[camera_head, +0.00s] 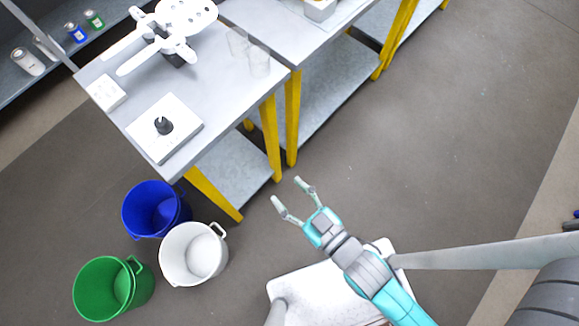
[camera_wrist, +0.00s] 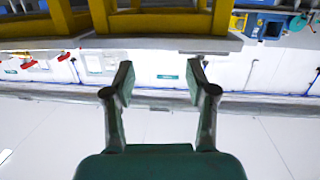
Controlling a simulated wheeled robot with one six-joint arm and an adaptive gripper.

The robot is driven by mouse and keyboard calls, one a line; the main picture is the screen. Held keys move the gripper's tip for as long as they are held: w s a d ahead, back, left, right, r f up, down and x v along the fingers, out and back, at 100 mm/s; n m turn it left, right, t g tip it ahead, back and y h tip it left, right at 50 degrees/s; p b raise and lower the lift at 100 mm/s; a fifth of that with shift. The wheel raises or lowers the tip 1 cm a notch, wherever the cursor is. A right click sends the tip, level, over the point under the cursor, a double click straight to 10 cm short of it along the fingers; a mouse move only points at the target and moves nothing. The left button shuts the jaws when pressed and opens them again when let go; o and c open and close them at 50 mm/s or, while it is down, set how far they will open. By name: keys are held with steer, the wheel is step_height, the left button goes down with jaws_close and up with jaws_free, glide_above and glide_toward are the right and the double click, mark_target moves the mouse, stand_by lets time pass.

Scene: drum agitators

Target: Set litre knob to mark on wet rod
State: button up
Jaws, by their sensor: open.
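A black knob (camera_head: 163,126) stands on a white square panel (camera_head: 180,110) on the near left part of the grey table, seen in the head view. Its scale and marks are too small to read. A white branched rack or device (camera_head: 180,28) stands behind it on the same table. I cannot pick out a wet rod for certain. My gripper (camera_head: 291,196) is open and empty, over the floor to the right of the table's yellow front leg, well apart from the knob. In the wrist view my gripper (camera_wrist: 161,85) shows both fingers spread with nothing between them.
Blue (camera_head: 152,208), white (camera_head: 194,255) and green (camera_head: 112,288) buckets stand on the floor before the table. A second table (camera_head: 290,35) adjoins at right.

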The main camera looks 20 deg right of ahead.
stand_by(0.4)
steer(key=n+y, duration=0.1)
steer(key=y, duration=0.2)
glide_toward(166, 128)
steer(key=shift+w+a+f+t, duration=0.15)
steer(key=shift+w+a+t, duration=0.15)
steer(key=x, duration=1)
steer(key=shift+w+a+f, duration=0.1)
steer(key=shift+w+f, duration=0.05)
steer(key=shift+w, duration=0.2)
steer(key=shift+c, duration=0.3)
jaws_close()
